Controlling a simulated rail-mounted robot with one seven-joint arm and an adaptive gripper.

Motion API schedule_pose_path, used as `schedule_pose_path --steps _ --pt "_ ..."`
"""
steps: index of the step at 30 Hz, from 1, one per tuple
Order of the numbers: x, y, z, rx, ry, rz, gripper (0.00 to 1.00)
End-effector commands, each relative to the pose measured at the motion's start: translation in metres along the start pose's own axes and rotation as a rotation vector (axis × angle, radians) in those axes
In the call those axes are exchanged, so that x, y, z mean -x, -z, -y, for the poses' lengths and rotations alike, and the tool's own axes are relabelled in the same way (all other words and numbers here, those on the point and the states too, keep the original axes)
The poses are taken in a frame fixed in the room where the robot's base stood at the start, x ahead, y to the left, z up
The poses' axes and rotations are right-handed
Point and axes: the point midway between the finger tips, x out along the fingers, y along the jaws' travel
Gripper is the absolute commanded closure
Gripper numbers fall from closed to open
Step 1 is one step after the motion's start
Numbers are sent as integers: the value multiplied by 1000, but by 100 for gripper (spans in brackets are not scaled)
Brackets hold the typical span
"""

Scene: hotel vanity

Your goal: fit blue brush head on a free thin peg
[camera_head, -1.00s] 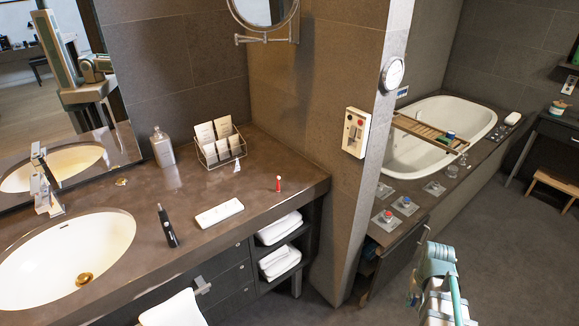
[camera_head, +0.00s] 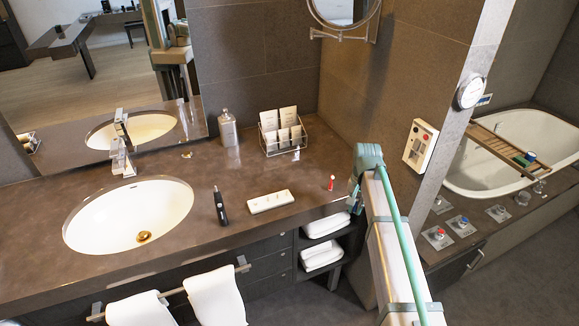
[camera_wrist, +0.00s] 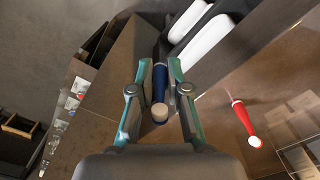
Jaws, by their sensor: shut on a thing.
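In the wrist view, the blue brush head (camera_wrist: 160,82), with a cream end, sits between the fingers of my gripper (camera_wrist: 159,68), which is shut on it. In the head view my gripper (camera_head: 353,203) is at the right front corner of the counter, and I cannot make out the blue head there. A small white peg tray (camera_head: 271,201) lies on the counter to the left of my gripper; its pegs are too small to tell thin from thick.
A black toothbrush handle (camera_head: 220,207) is left of the tray, beside the sink (camera_head: 128,216). A wire card holder (camera_head: 283,138) and a soap bottle (camera_head: 228,128) stand behind. The wall with a switch panel (camera_head: 420,146) rises right of the counter.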

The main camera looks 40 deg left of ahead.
Motion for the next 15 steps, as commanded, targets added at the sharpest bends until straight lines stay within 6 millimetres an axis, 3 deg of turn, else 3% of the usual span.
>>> schedule_pose_path --steps 1,6,12,15 --pt "14 5 33 15 1 -1 96" --pt "46 -2 118 44 1 -1 96" --pt "76 -18 197 70 1 0 96" --pt "86 -26 222 77 1 0 96"
